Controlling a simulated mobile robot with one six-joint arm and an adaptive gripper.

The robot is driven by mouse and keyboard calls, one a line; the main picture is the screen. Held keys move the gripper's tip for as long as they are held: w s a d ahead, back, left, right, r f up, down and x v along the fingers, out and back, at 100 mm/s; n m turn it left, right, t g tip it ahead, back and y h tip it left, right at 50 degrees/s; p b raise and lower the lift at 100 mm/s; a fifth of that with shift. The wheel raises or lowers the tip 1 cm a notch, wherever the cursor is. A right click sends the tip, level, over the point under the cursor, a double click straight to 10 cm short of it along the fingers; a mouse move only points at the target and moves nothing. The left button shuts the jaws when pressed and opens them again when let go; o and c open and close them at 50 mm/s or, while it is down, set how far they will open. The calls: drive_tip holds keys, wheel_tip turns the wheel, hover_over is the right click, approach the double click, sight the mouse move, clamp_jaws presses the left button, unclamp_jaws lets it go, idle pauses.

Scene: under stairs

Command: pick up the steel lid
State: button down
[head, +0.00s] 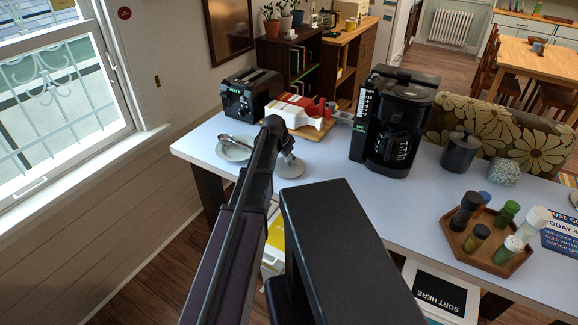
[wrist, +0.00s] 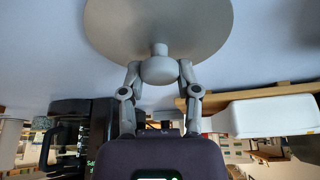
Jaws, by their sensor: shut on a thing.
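The steel lid (wrist: 158,22) is a round grey disc with a knob in its middle. My gripper (wrist: 160,72) is shut on that knob, one finger on each side, in the wrist view. In the head view the lid (head: 291,168) is at the near left part of the white table (head: 335,160), partly hidden by my arm. I cannot tell whether it touches the table.
A plate (head: 232,152) with a spoon lies left of the lid. A toaster (head: 250,93), a red and white item on a board (head: 300,112) and a coffee maker (head: 395,120) stand behind. A wooden tray (head: 482,258) with several shakers is at right. The table's middle is clear.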

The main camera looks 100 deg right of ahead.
drive_tip(key=shift+r, duration=0.2)
wheel_tip(320, 180, up, 4)
drive_tip(key=p, duration=0.4)
drive_tip(key=shift+f, duration=0.15)
drive_tip(key=w+a, duration=0.2)
drive_tip(key=a, duration=0.5)
drive_tip(key=w+a+p, duration=0.1)
drive_tip(key=w+a, duration=0.2)
drive_tip(key=a, duration=0.5)
drive_tip(key=shift+w+r, duration=0.35)
drive_tip(key=shift+r, duration=0.05)
drive_tip(key=c, duration=1)
unclamp_jaws()
clamp_jaws()
wheel_tip(320, 180, up, 10)
drive_tip(key=p, duration=0.9)
drive_tip(key=shift+f+p, duration=0.15)
drive_tip(key=shift+p, duration=0.2)
drive_tip(key=shift+s, duration=0.2)
